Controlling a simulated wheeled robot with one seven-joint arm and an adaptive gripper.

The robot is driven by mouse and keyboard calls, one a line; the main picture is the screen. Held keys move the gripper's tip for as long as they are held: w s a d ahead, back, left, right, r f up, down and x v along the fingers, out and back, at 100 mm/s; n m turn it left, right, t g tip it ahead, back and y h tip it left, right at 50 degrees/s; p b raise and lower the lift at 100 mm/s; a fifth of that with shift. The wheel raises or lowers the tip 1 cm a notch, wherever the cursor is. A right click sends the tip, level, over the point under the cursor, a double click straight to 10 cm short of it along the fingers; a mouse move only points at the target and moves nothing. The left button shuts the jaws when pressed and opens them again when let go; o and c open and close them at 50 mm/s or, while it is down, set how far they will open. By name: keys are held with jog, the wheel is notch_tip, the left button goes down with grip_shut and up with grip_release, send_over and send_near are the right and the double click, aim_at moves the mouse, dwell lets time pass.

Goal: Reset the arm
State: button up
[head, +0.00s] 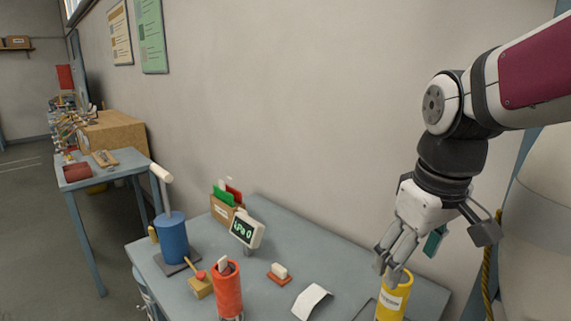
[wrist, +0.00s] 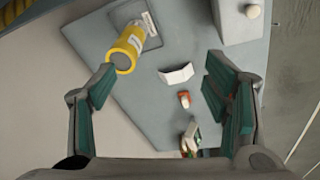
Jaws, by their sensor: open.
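My gripper (head: 388,255) hangs from my arm at the right of the head view, close by the top of a yellow cylinder (head: 394,295). In the wrist view my gripper (wrist: 165,105) is open, with its green-padded fingers wide apart and nothing between them. The yellow cylinder also shows in the wrist view (wrist: 127,50), up and to the left, beyond the left finger and apart from it as far as I can see. A white label is on its side.
The grey-blue table (head: 262,300) holds a red cylinder (head: 228,290), a blue cylinder (head: 172,238), a small display (head: 246,231), a folded white card (head: 311,301) and a box of coloured cards (head: 224,210). The wall (head: 320,120) stands behind. A second table (head: 128,160) is farther left.

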jog(key=s+m+t, duration=0.2)
jog(key=s+m, duration=0.2)
jog(key=s, duration=0.8)
jog(key=shift+s+d+f+m+t, duration=0.25)
jog(key=shift+m+t, duration=0.05)
jog(key=shift+m, duration=0.1)
